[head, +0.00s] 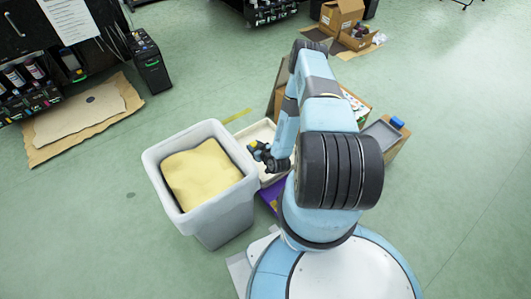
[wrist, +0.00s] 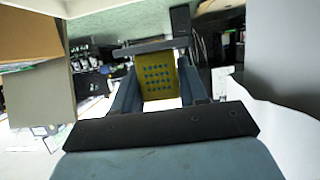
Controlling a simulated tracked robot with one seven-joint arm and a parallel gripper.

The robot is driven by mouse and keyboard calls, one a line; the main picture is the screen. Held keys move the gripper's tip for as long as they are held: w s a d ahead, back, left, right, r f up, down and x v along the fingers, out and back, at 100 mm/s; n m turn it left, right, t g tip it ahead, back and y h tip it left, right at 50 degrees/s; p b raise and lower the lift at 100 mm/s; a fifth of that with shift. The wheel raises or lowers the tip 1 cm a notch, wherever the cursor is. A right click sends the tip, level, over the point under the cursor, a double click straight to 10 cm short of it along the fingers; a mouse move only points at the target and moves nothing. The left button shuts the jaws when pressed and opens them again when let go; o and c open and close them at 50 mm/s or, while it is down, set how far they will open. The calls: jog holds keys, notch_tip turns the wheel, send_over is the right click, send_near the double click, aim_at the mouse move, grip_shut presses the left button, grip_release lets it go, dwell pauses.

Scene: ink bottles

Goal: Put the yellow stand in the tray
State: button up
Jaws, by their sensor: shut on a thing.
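The yellow stand (wrist: 158,78) shows in the wrist view as a flat yellow piece with rows of small blue marks. It sits between the two fingers of my gripper (wrist: 158,92), which is shut on it. In the head view my gripper (head: 264,155) is over or inside the pale cream tray (head: 258,130), and only a small yellow bit of the stand (head: 252,144) shows. The arm hides part of the tray. I cannot tell whether the stand touches the tray.
A grey bin (head: 217,205) with a yellowish filling stands close on the left of the tray. A purple thing (head: 271,192) lies below the tray. Boxes and a grey tray with a blue item (head: 397,122) are at the right, behind my arm. Open green floor lies beyond.

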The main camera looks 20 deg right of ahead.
jog(key=s+f, duration=0.4)
jog(key=f, duration=0.1)
jog(key=w+d+f, duration=0.2)
jog(key=d+f, duration=0.1)
jog(key=w+d+f, duration=0.2)
jog(key=d+f, duration=0.1)
jog(key=d, duration=0.1)
jog(key=w+d+f, duration=0.3)
jog(key=shift+d, duration=0.35)
jog(key=shift+d+f, duration=0.15)
jog(key=shift+f, duration=0.1)
jog(key=shift+w+d+f, duration=0.1)
jog(key=shift+f, duration=0.75)
jog(key=shift+w+d+f, duration=0.1)
jog(key=shift+f, duration=0.75)
jog(key=o, duration=1.1)
jog(key=shift+f, duration=0.1)
